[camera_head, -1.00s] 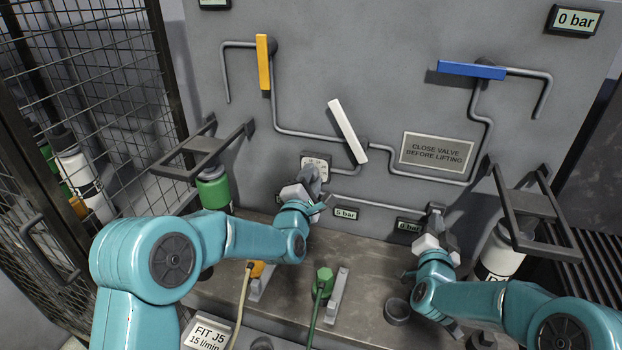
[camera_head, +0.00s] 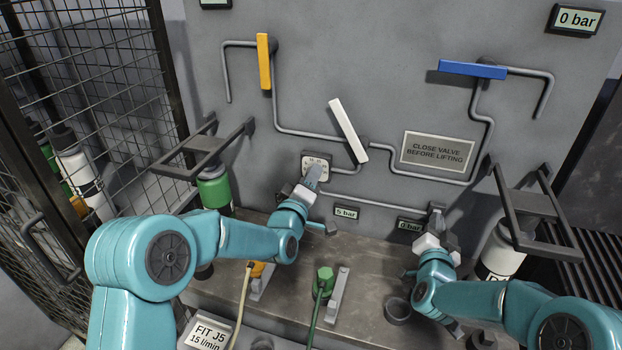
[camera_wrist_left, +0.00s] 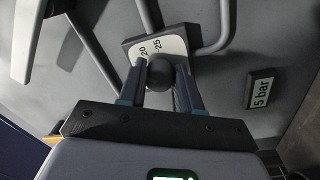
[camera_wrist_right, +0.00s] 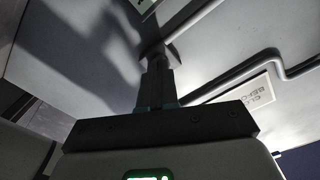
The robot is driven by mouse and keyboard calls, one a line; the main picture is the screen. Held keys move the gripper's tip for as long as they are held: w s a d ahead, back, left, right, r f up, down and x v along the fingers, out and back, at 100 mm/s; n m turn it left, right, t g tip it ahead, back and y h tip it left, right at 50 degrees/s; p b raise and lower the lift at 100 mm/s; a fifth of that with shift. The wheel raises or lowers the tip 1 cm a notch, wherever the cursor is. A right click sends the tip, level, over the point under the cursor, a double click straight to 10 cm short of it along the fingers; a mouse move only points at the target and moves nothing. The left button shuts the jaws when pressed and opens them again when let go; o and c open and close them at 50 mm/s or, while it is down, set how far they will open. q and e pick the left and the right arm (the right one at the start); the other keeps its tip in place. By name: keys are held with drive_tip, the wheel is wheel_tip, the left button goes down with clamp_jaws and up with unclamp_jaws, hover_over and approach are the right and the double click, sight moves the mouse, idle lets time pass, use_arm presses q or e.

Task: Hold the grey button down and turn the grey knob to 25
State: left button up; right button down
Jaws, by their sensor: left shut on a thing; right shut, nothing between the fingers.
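The grey knob (camera_wrist_left: 160,73) is a dark rounded piece on a white dial plate (camera_wrist_left: 180,44); the numbers 20 and 25 show beside it in the left wrist view. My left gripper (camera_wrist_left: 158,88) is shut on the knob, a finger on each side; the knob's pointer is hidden. In the head view the left gripper (camera_head: 314,174) covers part of the dial. My right gripper (camera_wrist_right: 157,66) is shut and empty, its tips at a small grey piece on the wall, apparently the grey button (camera_wrist_right: 172,54). Whether it is pressed in I cannot tell. In the head view the right gripper (camera_head: 435,218) largely hides it.
A white lever (camera_head: 348,131) stands just above and right of the dial. Pipes, a yellow lever (camera_head: 263,62) and a blue lever (camera_head: 472,69) are higher up. Displays read 5 bar (camera_head: 346,212) and 0 bar (camera_head: 409,225). A green connector (camera_head: 324,280) stands on the ledge.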

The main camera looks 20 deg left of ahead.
use_arm(q)
drive_tip(key=m, duration=0.5)
drive_tip(key=m+h, duration=0.1)
drive_tip(key=m, duration=0.5)
drive_tip(key=shift+a+r+m+g, duration=0.1)
drive_tip(key=shift+r+m+g, duration=0.05)
drive_tip(key=shift+m+g, duration=0.15)
idle(0.3)
drive_tip(key=o, duration=1)
drive_tip(key=shift+o, duration=0.2)
